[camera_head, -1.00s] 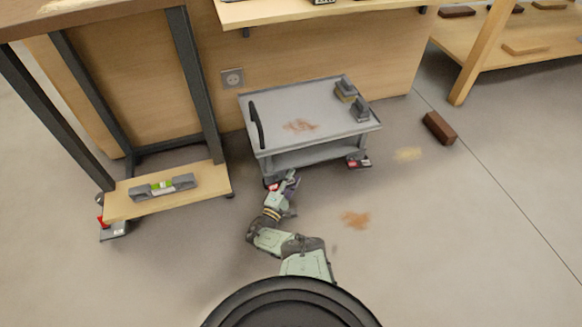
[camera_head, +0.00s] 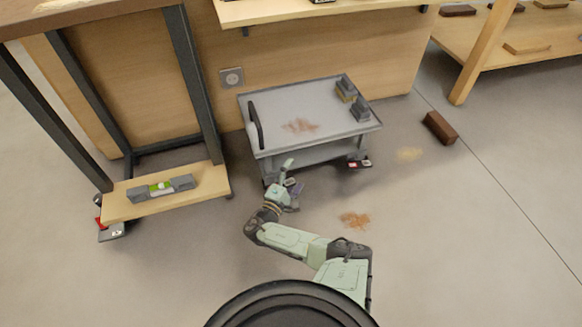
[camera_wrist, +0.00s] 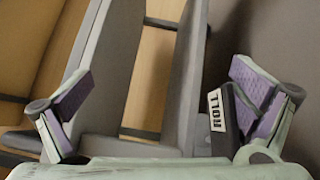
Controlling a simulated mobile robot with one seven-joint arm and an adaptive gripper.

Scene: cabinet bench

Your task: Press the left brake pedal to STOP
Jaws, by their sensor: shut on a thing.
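The grey cart (camera_head: 275,112) stands against the wooden cabinet. My gripper (camera_head: 292,178) is low at its front left corner and hides most of the left brake pedal there. No STOP label shows on this pedal.
The right caster pedal (camera_head: 359,164) shows red and white marks. Grey blocks (camera_head: 346,88) sit on the cart top. A bench with a low shelf (camera_head: 205,196) bearing a level (camera_head: 160,187) stands left. A brown brick (camera_head: 440,127) lies right. The front floor is mostly clear.

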